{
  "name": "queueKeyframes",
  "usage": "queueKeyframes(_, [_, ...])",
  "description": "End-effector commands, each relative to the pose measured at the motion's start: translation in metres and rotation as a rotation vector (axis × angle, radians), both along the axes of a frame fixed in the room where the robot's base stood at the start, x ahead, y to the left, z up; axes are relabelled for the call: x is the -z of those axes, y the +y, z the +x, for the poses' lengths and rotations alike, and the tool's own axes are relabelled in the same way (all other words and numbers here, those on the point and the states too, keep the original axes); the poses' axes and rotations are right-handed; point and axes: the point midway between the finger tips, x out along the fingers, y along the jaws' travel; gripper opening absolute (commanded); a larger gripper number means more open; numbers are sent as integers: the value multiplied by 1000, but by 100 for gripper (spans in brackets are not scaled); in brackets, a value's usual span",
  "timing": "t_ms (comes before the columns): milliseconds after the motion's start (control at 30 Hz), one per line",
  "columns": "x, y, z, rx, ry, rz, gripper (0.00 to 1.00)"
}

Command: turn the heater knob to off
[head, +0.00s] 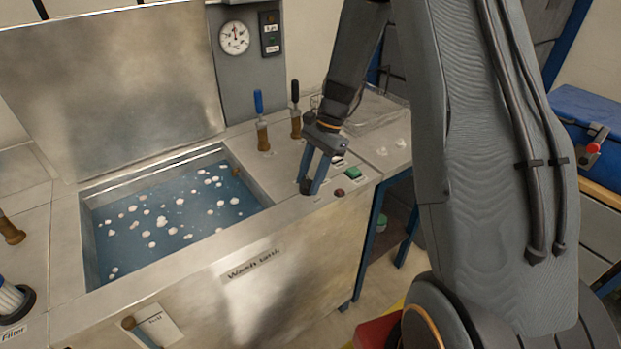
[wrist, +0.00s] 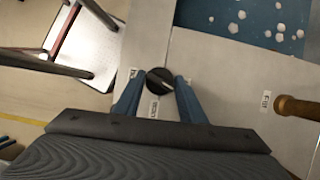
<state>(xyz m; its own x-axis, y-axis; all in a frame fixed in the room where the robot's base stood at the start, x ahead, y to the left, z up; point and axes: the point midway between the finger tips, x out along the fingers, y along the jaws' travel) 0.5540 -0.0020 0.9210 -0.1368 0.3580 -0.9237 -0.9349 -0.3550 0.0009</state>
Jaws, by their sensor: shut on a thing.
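A round black knob (wrist: 160,81) with a light pointer line sits on the metal bench top beside the wash tank, between the two blue fingers of my gripper (wrist: 158,84) in the wrist view. The pointer slants to the lower right. A small label lies beside the knob, too small to read surely. In the head view my gripper (head: 309,187) points down at the bench's front right corner, shut on the knob. The fingers mostly cover the knob there.
The wash tank (head: 85,235) holds blue water with white floating bits. A green button (head: 352,172) and a dark red button (head: 338,192) sit right of my gripper. Two upright levers (head: 261,122) (head: 295,110) stand behind it. A gauge (head: 234,38) is on the back panel.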

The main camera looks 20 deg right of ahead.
Motion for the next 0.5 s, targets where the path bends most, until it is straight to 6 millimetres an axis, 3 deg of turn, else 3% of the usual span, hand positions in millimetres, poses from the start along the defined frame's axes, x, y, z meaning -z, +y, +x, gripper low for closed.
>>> queueKeyframes(500, [-1, 0, 4, -311, -5, -2, 14])
